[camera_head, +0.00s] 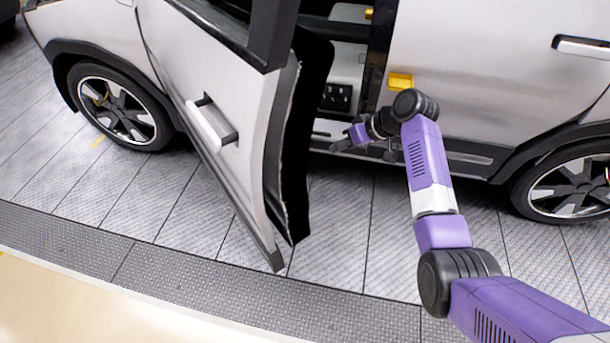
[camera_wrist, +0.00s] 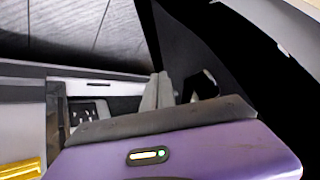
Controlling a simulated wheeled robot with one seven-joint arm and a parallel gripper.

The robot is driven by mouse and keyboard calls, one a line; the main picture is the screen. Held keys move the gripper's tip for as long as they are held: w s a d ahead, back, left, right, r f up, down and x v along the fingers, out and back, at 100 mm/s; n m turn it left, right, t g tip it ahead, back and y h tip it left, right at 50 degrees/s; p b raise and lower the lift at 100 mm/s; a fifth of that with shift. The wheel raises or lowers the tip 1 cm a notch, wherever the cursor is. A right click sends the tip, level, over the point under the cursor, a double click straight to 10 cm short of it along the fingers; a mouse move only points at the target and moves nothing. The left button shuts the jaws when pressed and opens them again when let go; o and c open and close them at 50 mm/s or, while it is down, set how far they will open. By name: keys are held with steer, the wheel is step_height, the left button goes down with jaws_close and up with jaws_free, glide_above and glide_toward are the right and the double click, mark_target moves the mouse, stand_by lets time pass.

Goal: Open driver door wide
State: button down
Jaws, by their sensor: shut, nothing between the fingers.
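The silver driver door (camera_head: 245,165) stands partly open in the head view, swung out from the car body with its outer face toward the camera. Its white handle (camera_head: 208,124) is on that outer face. My gripper (camera_head: 342,140) is in the door opening, to the right of the door's free edge and near the sill, on the inner side of the door. It appears apart from the door. In the wrist view, the grey fingers (camera_wrist: 158,92) are together and empty, beside the dark inner side of the door (camera_wrist: 180,45). The far fingertip region is partly hidden.
A yellow latch piece (camera_head: 401,82) is on the car's body beside the opening; it also shows in the wrist view (camera_wrist: 20,170). The rear door panel (camera_head: 475,75) is closed. Grey floor tiles (camera_head: 330,235) lie clear in front of the door.

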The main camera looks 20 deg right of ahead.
steer(key=s+a+f+n+g+y, duration=0.2)
steer(key=s+a+f+g, duration=0.1)
steer(key=s, duration=0.2)
steer(key=s+a+r+p+x, duration=0.1)
steer(key=a+x, duration=0.1)
steer(key=x, duration=0.9)
steer(key=shift+a, duration=0.4)
steer(key=shift+w+f, duration=0.1)
